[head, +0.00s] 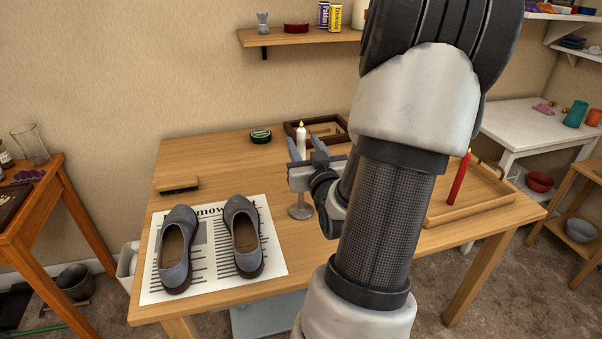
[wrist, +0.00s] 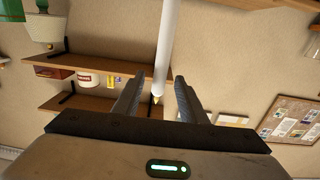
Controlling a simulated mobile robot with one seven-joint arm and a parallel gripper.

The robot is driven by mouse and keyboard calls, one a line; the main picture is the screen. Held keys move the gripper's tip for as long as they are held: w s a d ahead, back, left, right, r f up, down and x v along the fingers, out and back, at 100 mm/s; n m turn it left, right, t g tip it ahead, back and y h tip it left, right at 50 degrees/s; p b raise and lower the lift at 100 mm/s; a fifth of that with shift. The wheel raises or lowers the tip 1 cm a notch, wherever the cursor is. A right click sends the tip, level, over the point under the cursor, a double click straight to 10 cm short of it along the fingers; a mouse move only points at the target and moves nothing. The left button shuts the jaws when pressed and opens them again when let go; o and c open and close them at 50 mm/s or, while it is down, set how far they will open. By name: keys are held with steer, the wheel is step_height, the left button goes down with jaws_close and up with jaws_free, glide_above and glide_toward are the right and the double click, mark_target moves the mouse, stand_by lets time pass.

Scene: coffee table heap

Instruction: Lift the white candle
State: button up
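The white candle (head: 301,141) stands upright, its yellow tip on top, in line with a grey metal candlestick (head: 301,211) on the wooden table. My gripper (head: 304,145) is open around the candle's upper part. In the wrist view the candle (wrist: 168,42) runs between the two fingers of my gripper (wrist: 160,78), with its tip towards the palm. Gaps show on both sides of it, so neither finger appears to touch it. My gripper hides the candle's lower part and the upper candlestick in the head view.
Grey shoes (head: 245,235) stand on a newspaper (head: 272,262) at front left. A brush (head: 178,185), a green tin (head: 261,135) and a dark tray (head: 343,124) lie behind. Bare tabletop lies left of the candlestick.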

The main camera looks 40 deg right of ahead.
steer(key=x, duration=0.7)
steer(key=shift+b, duration=0.4)
steer(key=shift+s, duration=0.1)
jaws_close()
